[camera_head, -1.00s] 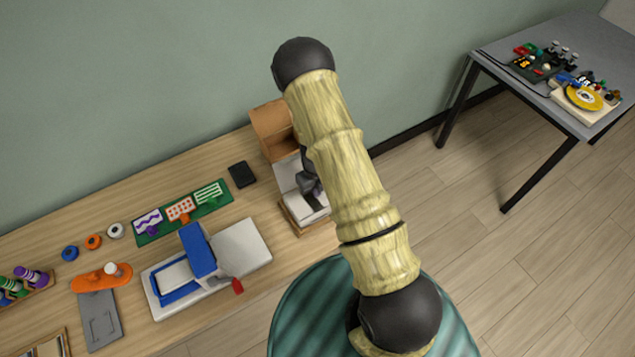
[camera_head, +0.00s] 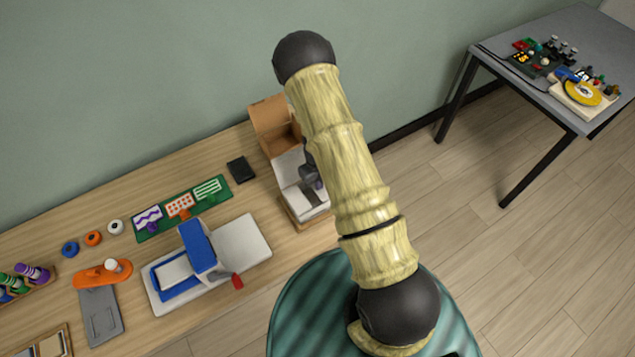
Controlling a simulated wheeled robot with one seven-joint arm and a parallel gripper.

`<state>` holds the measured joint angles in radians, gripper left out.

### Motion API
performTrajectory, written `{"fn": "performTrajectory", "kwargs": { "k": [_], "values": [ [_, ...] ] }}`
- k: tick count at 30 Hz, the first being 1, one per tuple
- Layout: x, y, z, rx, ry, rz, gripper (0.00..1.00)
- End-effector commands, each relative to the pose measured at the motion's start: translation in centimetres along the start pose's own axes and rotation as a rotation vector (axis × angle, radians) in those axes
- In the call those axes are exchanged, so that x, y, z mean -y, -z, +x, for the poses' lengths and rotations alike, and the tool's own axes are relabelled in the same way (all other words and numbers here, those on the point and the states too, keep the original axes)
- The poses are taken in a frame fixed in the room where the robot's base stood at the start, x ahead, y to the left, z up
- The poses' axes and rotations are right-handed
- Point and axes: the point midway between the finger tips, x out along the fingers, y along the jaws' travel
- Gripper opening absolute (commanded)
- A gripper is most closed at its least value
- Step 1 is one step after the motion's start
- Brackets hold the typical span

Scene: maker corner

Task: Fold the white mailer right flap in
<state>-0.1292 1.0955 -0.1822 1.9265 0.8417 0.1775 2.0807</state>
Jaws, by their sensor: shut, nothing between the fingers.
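The white mailer (camera_head: 291,171) lies at the right end of the wooden bench, on a wooden base, beside an open brown cardboard box. Its flaps are small in this view, and its right side is largely covered by my arm, so I cannot tell how the right flap stands. My gripper (camera_head: 312,182) is over the mailer's right part, partly hidden behind my arm. It is shut with nothing between the fingers. I cannot tell whether it touches the mailer.
The brown box (camera_head: 268,113) stands behind the mailer against the wall. A black pad (camera_head: 240,170), a green board (camera_head: 176,211) and a blue-and-white press (camera_head: 203,250) lie to the left. A grey table (camera_head: 568,60) with small parts stands at right, across open floor.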

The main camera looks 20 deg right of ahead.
Motion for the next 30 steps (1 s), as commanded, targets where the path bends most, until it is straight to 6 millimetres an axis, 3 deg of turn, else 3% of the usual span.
{"fn": "performTrajectory", "kwargs": {
  "k": [14,30],
  "values": [
    [0.2,0.0,-0.5,0.000,0.000,0.000,0.00],
    [0.5,-0.1,-6.0,0.003,0.002,0.001,0.00]
  ]
}}
